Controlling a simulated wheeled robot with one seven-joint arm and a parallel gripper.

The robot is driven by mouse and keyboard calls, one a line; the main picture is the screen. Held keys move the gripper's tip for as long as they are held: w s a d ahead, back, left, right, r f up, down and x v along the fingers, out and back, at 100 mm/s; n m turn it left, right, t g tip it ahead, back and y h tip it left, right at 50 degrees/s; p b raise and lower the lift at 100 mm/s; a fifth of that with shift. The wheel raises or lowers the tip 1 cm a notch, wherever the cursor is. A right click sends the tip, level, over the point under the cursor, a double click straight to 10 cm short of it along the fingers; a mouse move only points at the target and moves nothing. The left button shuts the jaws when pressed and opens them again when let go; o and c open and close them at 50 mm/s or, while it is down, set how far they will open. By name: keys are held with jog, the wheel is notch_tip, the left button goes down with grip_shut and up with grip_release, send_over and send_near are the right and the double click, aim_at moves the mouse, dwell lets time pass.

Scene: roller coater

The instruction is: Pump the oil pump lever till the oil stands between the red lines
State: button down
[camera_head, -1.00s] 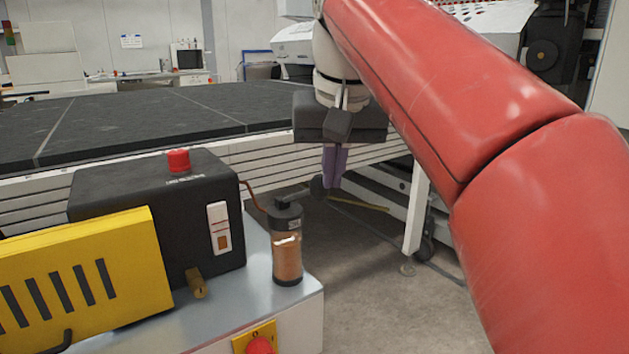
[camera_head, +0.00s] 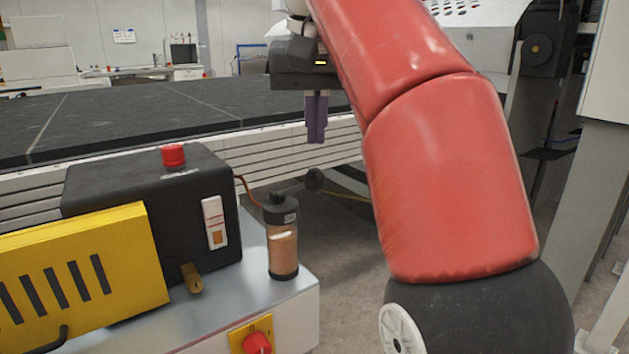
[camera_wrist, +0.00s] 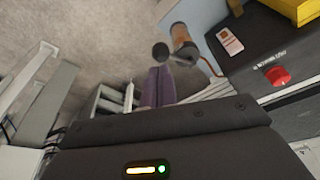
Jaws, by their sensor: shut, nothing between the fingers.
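The oil pump (camera_head: 282,245) is a brown, clear-walled bottle with a black cap on the grey cabinet's right end. Its lever appears to reach back right to a dark round knob (camera_head: 313,179), also seen in the wrist view (camera_wrist: 160,50). The white gauge (camera_head: 214,222) on the black box has red lines; the brown oil (camera_head: 218,238) shows low in its window, seemingly below them. My gripper (camera_head: 316,138) has purple fingers, shut and empty, pointing down above the knob in the head view. In the wrist view the fingertips (camera_wrist: 160,70) appear close to the knob; contact cannot be told.
The black box (camera_head: 150,200) bears a red button (camera_head: 173,156). A yellow slotted cover (camera_head: 80,265) stands at left, and a red knob switch (camera_head: 257,343) is on the cabinet front. A long dark-topped table (camera_head: 170,108) lies behind. Open floor lies right of the cabinet.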

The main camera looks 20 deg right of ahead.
aim_at(315, 185)
jog(key=b+x, duration=0.1)
jog(key=x, duration=0.4)
jog(key=shift+f, duration=0.15)
jog(key=shift+w+f+b, duration=0.15)
jog(key=shift+f+b, duration=0.45)
jog(key=shift+b, duration=0.25)
notch_tip(315, 185, down, 4)
jog(key=b, duration=0.3)
jog(key=shift+f, duration=0.2)
